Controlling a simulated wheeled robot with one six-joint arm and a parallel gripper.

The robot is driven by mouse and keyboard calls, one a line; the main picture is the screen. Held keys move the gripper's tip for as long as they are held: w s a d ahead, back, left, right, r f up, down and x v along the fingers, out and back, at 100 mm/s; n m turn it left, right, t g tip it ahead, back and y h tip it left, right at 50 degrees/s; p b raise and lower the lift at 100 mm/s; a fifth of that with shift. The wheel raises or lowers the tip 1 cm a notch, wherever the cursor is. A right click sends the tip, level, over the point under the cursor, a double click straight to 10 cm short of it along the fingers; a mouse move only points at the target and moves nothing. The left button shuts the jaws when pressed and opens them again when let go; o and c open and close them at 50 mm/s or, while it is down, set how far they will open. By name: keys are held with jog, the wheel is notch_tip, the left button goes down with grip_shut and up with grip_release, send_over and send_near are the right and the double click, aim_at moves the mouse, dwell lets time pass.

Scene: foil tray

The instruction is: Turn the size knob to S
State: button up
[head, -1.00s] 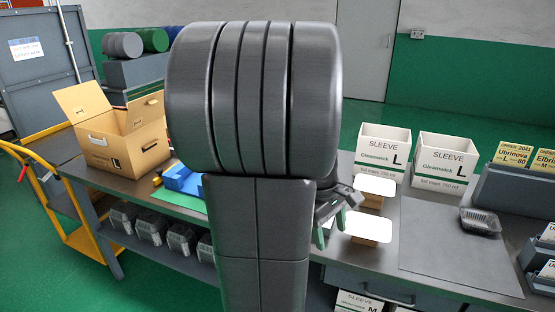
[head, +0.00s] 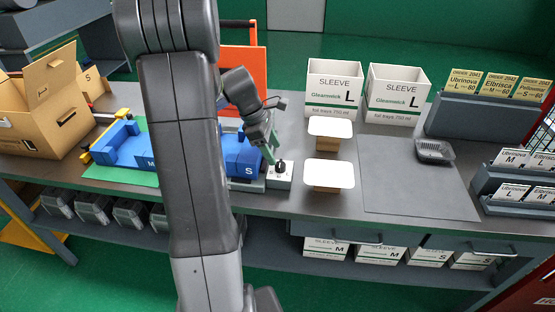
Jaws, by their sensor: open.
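A small light grey box on the bench carries a black knob (head: 280,168) on its top. It sits just right of the blue block marked S. The knob's setting and any letters around it are too small to read. My gripper (head: 270,154) points down just above and left of the knob, with green fingers. It is open, with nothing seen between its fingers. I cannot tell whether a finger touches the knob. My own arm hides part of the bench left of the gripper.
Blue blocks (head: 120,146), one marked M, lie on a green mat at left, near an open cardboard box (head: 40,110). White-topped stands (head: 329,174) are close right of the knob. Two sleeve boxes (head: 334,88), a foil tray (head: 434,151) and card racks are farther right.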

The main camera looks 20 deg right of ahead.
aim_at(280, 163)
jog(key=x, duration=0.5)
jog(key=c, duration=1)
